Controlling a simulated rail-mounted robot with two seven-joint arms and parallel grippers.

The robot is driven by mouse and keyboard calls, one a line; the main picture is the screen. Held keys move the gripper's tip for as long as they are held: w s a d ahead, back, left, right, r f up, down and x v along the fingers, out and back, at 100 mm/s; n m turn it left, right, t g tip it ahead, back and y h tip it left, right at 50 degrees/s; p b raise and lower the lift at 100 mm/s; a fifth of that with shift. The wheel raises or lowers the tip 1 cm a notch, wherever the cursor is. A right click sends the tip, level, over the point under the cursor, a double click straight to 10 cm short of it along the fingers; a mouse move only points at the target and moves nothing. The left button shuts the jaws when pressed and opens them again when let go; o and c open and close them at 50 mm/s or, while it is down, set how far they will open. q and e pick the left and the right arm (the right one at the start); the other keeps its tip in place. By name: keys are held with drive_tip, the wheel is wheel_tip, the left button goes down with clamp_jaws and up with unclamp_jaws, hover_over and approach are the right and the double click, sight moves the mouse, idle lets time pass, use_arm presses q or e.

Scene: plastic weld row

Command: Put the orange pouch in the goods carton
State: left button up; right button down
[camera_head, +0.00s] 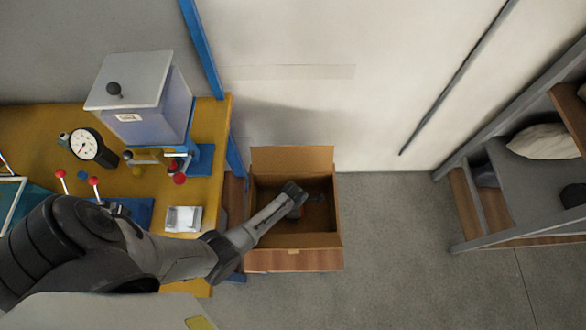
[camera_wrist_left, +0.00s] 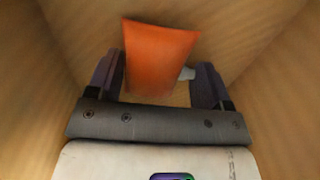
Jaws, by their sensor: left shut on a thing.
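In the head view the pouch is mostly hidden by my wrist. My right gripper is not in view.
The yellow bench (camera_head: 215,140) on the left bears a lidded hopper machine (camera_head: 150,100), a dial gauge (camera_head: 86,146) and red-knobbed levers. A shelf rack (camera_head: 480,245) stands at the right. Grey floor (camera_head: 390,250) between carton and rack is clear.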

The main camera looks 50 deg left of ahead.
use_arm(q)
drive_tip(key=shift+f, duration=0.1)
drive_tip(key=o, duration=1)
wheel_tip(320, 180, up, 10)
drive_tip(key=p, duration=0.4)
drive_tip(key=shift+r+p, duration=0.25)
drive_tip(key=shift+p, duration=0.15)
drive_tip(key=shift+s+d+r+m+t, duration=0.55)
drive_tip(key=shift+s+r+m, duration=2.3)
drive_tip(key=shift+r+m, duration=1.55)
drive_tip(key=shift+s+d+r+m+t, duration=0.55)
drive_tip(key=shift+s+r+m, duration=2.6)
drive_tip(key=shift+m, duration=2.25)
drive_tip(key=shift+s+d+r+m+t, duration=0.35)
drive_tip(key=shift+s+r+m+t, duration=0.35)
drive_tip(key=shift+s+r+m, duration=2.85)
